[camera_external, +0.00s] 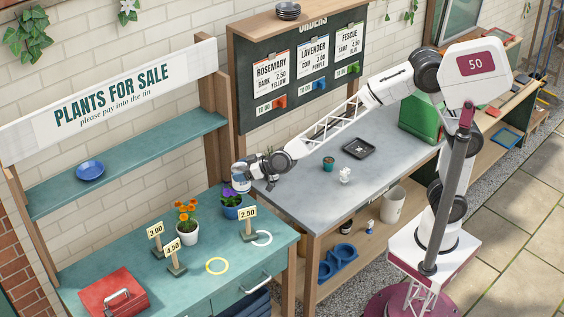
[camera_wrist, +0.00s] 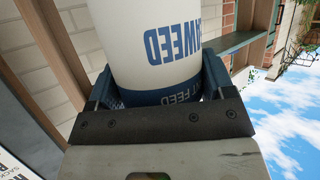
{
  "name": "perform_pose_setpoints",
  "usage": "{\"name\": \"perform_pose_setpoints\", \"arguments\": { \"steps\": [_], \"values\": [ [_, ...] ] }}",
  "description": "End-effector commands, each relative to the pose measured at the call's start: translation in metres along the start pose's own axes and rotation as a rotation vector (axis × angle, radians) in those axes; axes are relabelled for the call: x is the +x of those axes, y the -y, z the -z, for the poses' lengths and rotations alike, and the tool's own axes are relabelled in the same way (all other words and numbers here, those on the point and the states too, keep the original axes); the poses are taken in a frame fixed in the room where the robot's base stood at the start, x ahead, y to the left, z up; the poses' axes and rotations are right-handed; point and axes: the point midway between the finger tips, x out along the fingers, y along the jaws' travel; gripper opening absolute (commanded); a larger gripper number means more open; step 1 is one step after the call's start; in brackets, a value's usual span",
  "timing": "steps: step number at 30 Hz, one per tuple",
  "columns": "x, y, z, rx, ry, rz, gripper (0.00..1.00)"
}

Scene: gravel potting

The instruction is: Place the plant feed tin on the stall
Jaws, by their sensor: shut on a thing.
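The plant feed tin (camera_wrist: 155,45) is white with a blue band and upside-down blue lettering in the wrist view. My gripper (camera_wrist: 158,90) is shut on it, one finger on each side of the blue band. In the external view the tin (camera_external: 239,180) hangs in my gripper (camera_external: 248,172), above the back right end of the stall and close to the blue pot. The stall (camera_external: 215,291) has a teal counter, an upper shelf (camera_external: 130,160) and a "Plants for sale" sign.
A blue bowl (camera_external: 90,170) sits on the shelf. The grey bench (camera_external: 330,200) adjoins.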

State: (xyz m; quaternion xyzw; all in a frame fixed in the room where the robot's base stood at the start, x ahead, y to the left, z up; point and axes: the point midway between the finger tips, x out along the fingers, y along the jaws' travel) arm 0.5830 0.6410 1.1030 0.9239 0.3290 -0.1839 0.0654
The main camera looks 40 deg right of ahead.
Motion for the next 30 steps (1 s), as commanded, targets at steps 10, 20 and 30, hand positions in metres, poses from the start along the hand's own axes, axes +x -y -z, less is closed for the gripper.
{"name": "perform_pose_setpoints", "arguments": {
  "steps": [10, 20, 30],
  "values": [
    [0.026, 0.063, 0.027, 0.0, 0.0, 0.002, 0.4],
    [0.037, 0.098, 0.041, -0.002, -0.002, 0.005, 0.4],
    [0.051, 0.132, 0.025, -0.011, 0.0, 0.025, 0.4]
  ]
}}
